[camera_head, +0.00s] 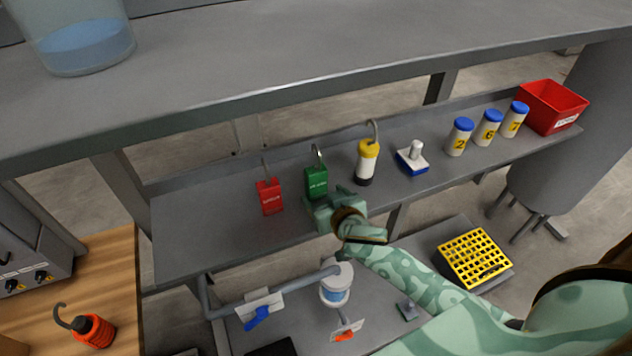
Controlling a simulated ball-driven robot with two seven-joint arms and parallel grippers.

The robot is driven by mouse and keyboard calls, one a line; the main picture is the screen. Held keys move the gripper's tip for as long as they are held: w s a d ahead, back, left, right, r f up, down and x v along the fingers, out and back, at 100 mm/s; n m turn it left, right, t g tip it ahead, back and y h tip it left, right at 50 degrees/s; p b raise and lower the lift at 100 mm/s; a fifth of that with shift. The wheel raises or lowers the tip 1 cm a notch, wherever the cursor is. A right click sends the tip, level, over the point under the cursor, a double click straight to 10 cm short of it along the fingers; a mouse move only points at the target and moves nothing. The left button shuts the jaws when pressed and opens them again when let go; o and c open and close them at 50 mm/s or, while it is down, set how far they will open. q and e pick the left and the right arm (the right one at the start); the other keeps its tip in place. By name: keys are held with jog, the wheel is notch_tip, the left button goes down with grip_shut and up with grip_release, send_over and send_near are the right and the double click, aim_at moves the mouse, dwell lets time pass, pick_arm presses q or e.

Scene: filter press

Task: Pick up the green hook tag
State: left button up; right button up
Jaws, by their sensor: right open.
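The green hook tag (317,181) stands upright on the grey shelf, its wire hook pointing up. My right gripper (328,200) is open just in front of the tag's lower edge, with its fingers pointing at it. One finger shows close to the tag's lower right corner. Whether the fingers touch the tag cannot be told. My left gripper is not in the picture.
A red hook tag (269,196) stands left of the green one. A yellow-topped lamp with a hook (367,162), a blue-and-white block (412,159), several blue-capped jars (459,137) and a red bin (552,107) stand to the right.

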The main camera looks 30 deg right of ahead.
aim_at(318, 187)
jog(key=x, duration=0.5)
jog(key=shift+w+d+b, duration=0.2)
jog(key=shift+d+b, duration=0.05)
jog(key=shift+b, duration=0.1)
jog(key=shift+r, duration=0.1)
jog(key=c, duration=1.1)
